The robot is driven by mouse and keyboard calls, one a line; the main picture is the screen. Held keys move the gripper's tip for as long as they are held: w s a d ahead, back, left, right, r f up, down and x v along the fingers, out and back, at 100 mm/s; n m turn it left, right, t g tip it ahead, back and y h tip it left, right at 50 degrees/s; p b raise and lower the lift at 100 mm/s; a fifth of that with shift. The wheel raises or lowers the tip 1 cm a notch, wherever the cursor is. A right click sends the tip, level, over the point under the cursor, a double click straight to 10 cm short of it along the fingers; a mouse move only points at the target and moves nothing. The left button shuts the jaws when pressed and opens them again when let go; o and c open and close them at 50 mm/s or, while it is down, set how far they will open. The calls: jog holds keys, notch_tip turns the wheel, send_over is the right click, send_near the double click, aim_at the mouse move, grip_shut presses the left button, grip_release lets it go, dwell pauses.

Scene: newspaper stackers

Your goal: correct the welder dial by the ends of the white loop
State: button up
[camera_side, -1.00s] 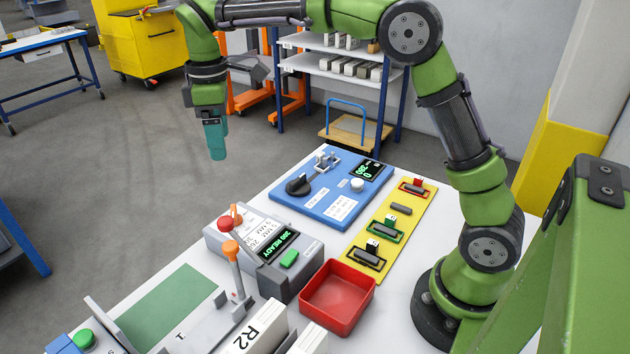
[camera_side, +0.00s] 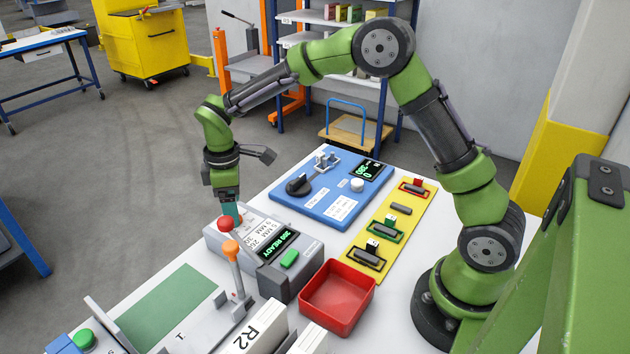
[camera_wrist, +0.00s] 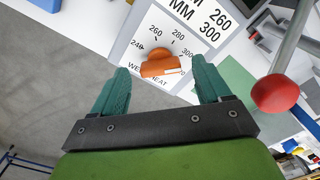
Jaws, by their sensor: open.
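The welder (camera_side: 262,250) is a grey box with a printed label, a lit display that seems to read "200 READY", and a green button. I cannot make out a white loop.
A red tray (camera_side: 337,298), a yellow board (camera_side: 392,226) and a blue panel (camera_side: 330,189) with another display lie to the right.

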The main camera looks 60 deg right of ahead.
jog(key=shift+f, duration=0.35)
jog(key=c, duration=1)
jog(key=shift+c, duration=0.2)
jog(key=shift+m, duration=0.3)
jog(key=m, duration=0.3)
jog(key=shift+m, duration=0.3)
jog(key=shift+r+m, duration=0.1)
jog(key=shift+m, duration=2.2)
jog(key=o, duration=1)
